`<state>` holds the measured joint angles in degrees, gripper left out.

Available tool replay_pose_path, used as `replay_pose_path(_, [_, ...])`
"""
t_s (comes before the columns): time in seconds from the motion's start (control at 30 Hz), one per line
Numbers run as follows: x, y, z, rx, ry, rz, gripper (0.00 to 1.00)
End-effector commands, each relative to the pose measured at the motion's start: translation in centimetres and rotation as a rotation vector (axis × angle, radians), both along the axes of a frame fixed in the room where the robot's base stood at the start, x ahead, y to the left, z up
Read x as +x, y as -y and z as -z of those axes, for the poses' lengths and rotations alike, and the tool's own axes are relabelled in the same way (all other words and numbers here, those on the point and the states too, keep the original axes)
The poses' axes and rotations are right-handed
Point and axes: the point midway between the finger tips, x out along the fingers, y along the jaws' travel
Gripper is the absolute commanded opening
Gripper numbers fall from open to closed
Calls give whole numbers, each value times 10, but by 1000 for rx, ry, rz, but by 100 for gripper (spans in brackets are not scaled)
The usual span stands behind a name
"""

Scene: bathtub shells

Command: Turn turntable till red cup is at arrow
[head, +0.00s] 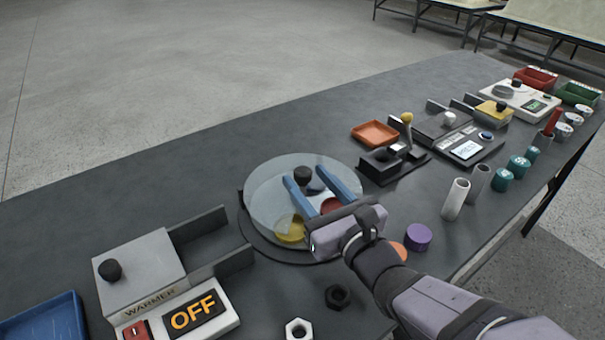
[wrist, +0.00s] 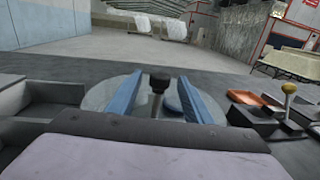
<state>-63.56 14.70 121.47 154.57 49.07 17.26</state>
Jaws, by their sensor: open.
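The turntable (head: 268,190) is a pale, glassy disc on a dark round base; part of it also shows in the wrist view (wrist: 97,99). A black knob (head: 303,174) stands up from it; in the wrist view the knob (wrist: 159,84) is between my fingers. My gripper (head: 306,177) is open, its two blue fingers above the disc on either side of the knob, with no clear contact visible. A red item (head: 330,205), probably the red cup, is partly hidden by my gripper. A yellow item (head: 289,231) and a dark blue one also sit there. I cannot make out the arrow.
A warmer box (head: 140,265) with an OFF display stands at the left front. An orange tray (head: 375,132) and a yellow-knobbed lever (head: 407,118) are behind right. A purple cylinder (head: 418,237) and dark nut (head: 338,297) lie near my arm. The tabletop behind the turntable is clear.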

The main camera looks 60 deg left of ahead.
Motion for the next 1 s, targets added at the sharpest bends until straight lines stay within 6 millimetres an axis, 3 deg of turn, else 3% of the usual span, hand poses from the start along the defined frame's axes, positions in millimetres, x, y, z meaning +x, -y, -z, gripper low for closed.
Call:
replay_pose_path(0.37, [-1, 7, 0, -1, -1, 1, 46])
replay_pose_path(0.4, [-1, 7, 0, -1, -1, 1, 44])
replay_pose_path(0.57, [-1, 5, -10, 10, 25, -11, 5])
replay_pose_path(0.63, [-3, 2, -26, 25, 69, -29, 1])
replay_pose_path(0.77, [-6, -1, -40, -4, 205, -88, 2])
replay_pose_path(1.0, [-11, 3, -59, -108, 660, -311, 0])
